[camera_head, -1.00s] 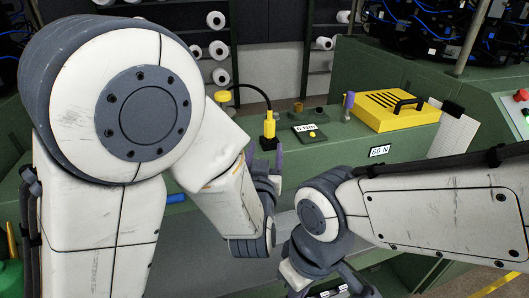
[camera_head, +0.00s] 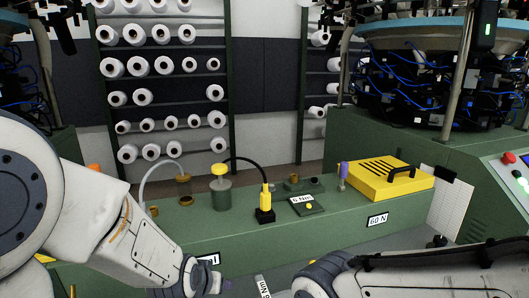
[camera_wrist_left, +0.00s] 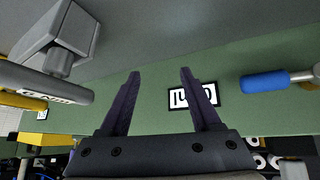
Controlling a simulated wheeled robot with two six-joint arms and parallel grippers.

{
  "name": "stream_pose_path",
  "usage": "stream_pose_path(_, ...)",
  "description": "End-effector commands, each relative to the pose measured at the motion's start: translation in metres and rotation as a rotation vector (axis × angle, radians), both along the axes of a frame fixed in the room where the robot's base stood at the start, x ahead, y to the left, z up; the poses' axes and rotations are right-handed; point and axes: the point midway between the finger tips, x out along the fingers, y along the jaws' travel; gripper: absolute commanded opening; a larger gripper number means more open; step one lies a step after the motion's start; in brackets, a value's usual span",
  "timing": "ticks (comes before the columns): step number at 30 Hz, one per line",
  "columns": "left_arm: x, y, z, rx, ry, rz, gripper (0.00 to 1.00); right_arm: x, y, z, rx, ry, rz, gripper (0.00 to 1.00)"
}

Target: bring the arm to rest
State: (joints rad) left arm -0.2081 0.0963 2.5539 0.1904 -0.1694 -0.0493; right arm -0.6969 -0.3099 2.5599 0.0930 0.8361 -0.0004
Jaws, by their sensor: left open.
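My left arm (camera_head: 125,245) comes in from the left in the head view. Its wrist is low in the picture, in front of the green bench, and its fingertips are not clear there. In the left wrist view my left gripper (camera_wrist_left: 160,76) is open, with two dark fingers apart and nothing between them. A label card (camera_wrist_left: 192,95) shows behind its right finger on a green surface. My right arm (camera_head: 420,272) lies along the bottom right of the head view; its gripper is out of frame.
The green bench (camera_head: 240,235) bears a yellow case (camera_head: 378,180), a yellow-topped post (camera_head: 221,190) and a yellow plug (camera_head: 264,202). Spool racks stand behind. The left wrist view shows a blue-handled tool (camera_wrist_left: 265,82) at right and a labelled grey handle (camera_wrist_left: 45,82) at left.

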Motion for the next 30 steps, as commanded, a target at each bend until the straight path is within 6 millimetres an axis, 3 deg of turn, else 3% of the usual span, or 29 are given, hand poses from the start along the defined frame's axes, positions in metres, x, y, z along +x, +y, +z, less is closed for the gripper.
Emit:
stream_pose_path(6,-0.039,0.034,-0.013,0.032,0.199,0.027,0.64,0.000,0.000,0.000,0.000,0.000,0.000,0.00)
stream_pose_path(16,-0.090,0.072,-0.019,0.076,0.423,0.069,0.64,0.000,0.000,0.000,0.000,0.000,0.000,0.00)
stream_pose_path(23,-0.106,0.033,0.015,0.094,0.448,-0.058,0.64,0.000,0.000,0.023,0.000,0.000,0.000,0.00)
stream_pose_path(30,-0.137,-0.011,0.057,0.123,0.486,-0.228,0.64,0.000,0.000,0.049,0.000,0.000,0.000,0.00)
